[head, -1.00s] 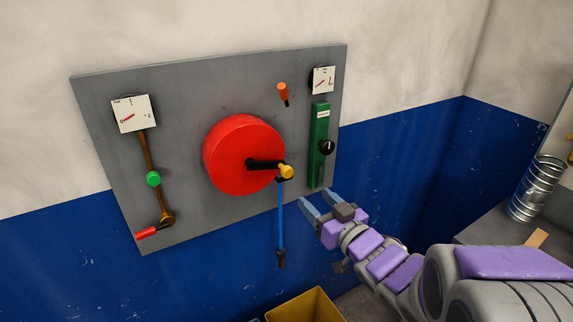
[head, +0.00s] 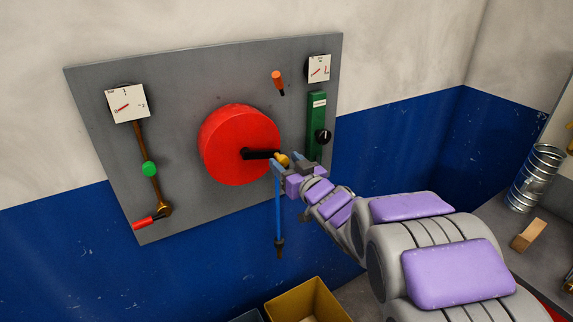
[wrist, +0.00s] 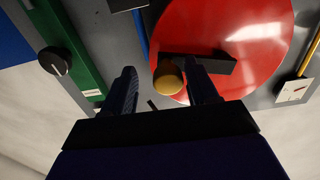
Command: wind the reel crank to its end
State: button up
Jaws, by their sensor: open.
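The red reel (head: 226,146) is mounted on the grey wall panel. Its black crank arm (head: 262,154) points right from the hub and ends in a yellow knob (head: 283,160). My gripper (head: 287,159) is open at the knob, with its fingers pointing at the panel. In the wrist view, the yellow knob (wrist: 168,78) shows between the two dark fingers (wrist: 163,88), closer to the right one. I cannot tell whether a finger touches it. The black crank arm (wrist: 215,66) also shows behind the right fingertip.
A blue rod (head: 278,212) hangs just below the knob. A yellow bin (head: 309,300) stands below.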

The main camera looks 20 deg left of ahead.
jog(key=shift+a+f, duration=0.15)
jog(key=shift+a, duration=0.8)
jog(key=shift+c, duration=0.4)
jog(key=shift+d, duration=0.4)
jog(key=c, duration=0.5)
grip_shut()
